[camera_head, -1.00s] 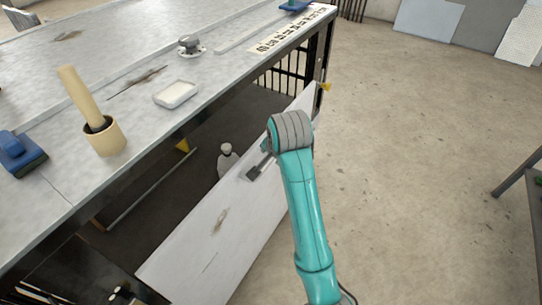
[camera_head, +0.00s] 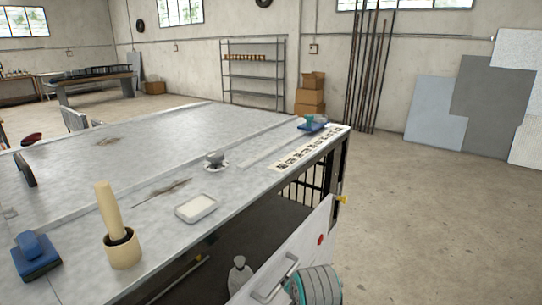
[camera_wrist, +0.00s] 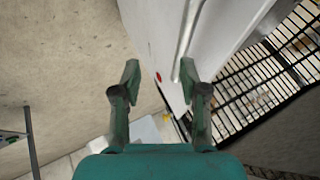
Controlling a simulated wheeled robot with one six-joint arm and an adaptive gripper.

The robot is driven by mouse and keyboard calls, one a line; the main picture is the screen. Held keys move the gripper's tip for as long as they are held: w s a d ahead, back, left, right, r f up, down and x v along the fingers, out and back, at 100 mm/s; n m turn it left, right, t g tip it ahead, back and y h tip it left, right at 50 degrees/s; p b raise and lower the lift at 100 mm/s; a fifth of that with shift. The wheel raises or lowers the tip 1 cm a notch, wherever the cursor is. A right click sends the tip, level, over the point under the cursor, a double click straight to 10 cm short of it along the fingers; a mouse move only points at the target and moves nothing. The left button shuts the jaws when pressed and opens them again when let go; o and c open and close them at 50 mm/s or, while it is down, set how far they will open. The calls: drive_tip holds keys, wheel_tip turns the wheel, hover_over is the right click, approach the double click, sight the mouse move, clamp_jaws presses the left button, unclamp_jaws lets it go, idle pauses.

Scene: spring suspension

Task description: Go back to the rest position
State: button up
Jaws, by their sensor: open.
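My gripper (camera_wrist: 160,82) shows in the wrist view with its two teal fingers spread apart and nothing held between them. A white door panel (camera_wrist: 225,25) of the workbench lies beyond the fingers, with a pale bar handle (camera_wrist: 187,38) close to the right fingertip. I cannot tell whether they touch. In the head view the open door (camera_head: 312,238) leans out from the bench front, with its handle (camera_head: 275,284) near the bottom edge. My grey and teal arm joint shows just right of that handle. The gripper fingers are not clearly visible there.
The workbench (camera_head: 75,180) fills the left, bearing a mortar with pestle (camera_head: 122,248), a white dish (camera_head: 196,207), a blue tool (camera_head: 36,256) and a metal knob-like part (camera_head: 214,160). The floor (camera_head: 430,220) on the right is clear. Panels (camera_head: 490,100) lean on the far wall.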

drive_tip(key=s+d+f+n+t, duration=0.2)
drive_tip(key=s+d+f, duration=0.2)
drive_tip(key=s+f, duration=0.55)
drive_tip(key=s+d+f+n+t, duration=0.2)
drive_tip(key=s+d+f, duration=0.2)
drive_tip(key=s+f, duration=0.55)
drive_tip(key=s+d+r+n+t, duration=0.1)
drive_tip(key=s+r, duration=0.4)
drive_tip(key=s, duration=0.5)
drive_tip(key=s+d+r+n+t, duration=0.1)
drive_tip(key=s+r, duration=0.4)
drive_tip(key=s, duration=0.4)
drive_tip(key=s+d+r+n+t+h, duration=0.1)
drive_tip(key=s+r, duration=0.4)
drive_tip(key=s, duration=0.5)
drive_tip(key=shift+s+d+r+n+t, duration=0.3)
drive_tip(key=shift+d, duration=0.2)
